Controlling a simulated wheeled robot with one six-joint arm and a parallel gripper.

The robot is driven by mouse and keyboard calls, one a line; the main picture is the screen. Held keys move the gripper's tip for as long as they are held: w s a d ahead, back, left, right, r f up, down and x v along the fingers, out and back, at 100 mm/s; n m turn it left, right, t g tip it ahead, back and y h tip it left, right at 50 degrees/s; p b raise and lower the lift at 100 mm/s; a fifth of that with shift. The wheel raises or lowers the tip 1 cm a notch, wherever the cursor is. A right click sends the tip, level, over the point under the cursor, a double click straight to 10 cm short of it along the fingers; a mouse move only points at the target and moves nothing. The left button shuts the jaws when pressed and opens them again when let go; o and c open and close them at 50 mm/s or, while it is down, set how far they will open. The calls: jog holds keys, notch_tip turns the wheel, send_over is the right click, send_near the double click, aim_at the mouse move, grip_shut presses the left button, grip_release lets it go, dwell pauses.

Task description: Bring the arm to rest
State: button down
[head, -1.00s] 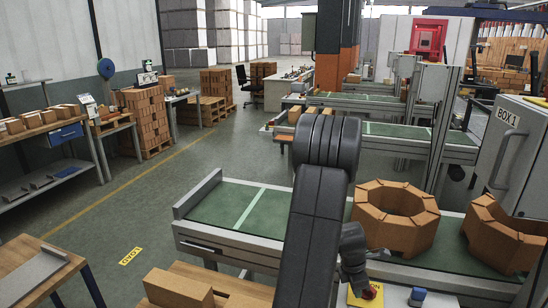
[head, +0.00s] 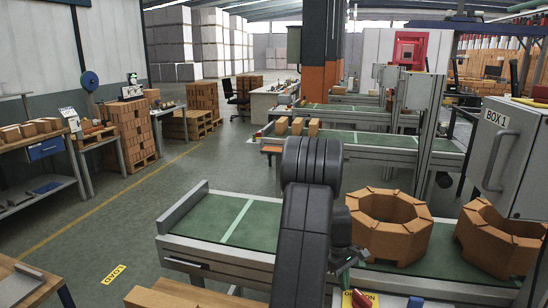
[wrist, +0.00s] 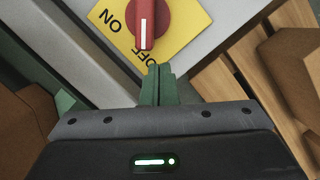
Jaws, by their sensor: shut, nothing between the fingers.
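My arm (head: 305,215) reaches forward over the near conveyor's front side in the head view. My gripper (wrist: 157,72) shows in the wrist view with its two green fingers together and nothing between them. The fingertips are just below a red rotary knob (wrist: 147,18) on a yellow plate (wrist: 185,22) marked ON and OFF. The knob's white line lies on the side of the word OFF. The fingertips overlap part of that word. I cannot tell whether they touch the plate. In the head view the yellow plate (head: 371,299) is partly cut off at the bottom edge.
Two rings of brown bricks, one left (head: 390,226) and one right (head: 497,240), stand on the green near conveyor (head: 205,215). A grey cabinet marked BOX 1 (head: 515,150) is at the right. Benches (head: 45,150) line the left, with open floor (head: 150,215) between.

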jog(key=shift+w+a+m, duration=0.25)
jog(key=shift+w+m, duration=0.25)
jog(key=shift+m, duration=0.2)
jog(key=shift+v, duration=1.1)
